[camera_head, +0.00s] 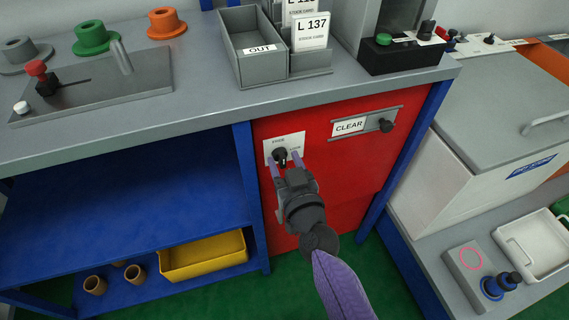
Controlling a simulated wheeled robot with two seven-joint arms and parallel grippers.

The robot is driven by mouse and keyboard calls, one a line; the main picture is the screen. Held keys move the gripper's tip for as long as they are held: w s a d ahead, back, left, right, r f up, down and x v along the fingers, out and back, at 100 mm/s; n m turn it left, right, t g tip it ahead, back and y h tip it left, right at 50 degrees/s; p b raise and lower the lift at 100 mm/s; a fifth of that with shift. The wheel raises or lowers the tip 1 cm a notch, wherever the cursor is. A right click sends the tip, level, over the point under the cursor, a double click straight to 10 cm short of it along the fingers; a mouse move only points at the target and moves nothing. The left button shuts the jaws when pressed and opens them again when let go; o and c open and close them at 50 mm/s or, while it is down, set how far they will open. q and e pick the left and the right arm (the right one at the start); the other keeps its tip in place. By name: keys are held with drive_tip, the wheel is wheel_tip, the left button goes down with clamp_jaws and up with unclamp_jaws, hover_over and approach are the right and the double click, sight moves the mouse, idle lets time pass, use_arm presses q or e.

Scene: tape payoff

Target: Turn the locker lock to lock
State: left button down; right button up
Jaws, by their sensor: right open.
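The locker is a red cabinet front (345,180) under the grey bench top. Its lock is a black knob (281,156) on a white plate (297,143) at the upper left of the red front. My right gripper (283,163) is at the lock, with its two purple fingers apart, one on each side of the knob. I cannot tell whether the fingers touch the knob. The gripper hides the lower part of the plate, and its lettering is too small to read. My left gripper is not in view.
A slider sign reading CLEAR (349,127) with a black knob is right of the lock. A blue leg (251,190) stands just left. On the bench are a grey OUT tray (262,72) and a lever plate (95,90). A yellow bin (203,257) sits on the lower shelf.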

drive_tip(key=shift+c, duration=0.3)
clamp_jaws()
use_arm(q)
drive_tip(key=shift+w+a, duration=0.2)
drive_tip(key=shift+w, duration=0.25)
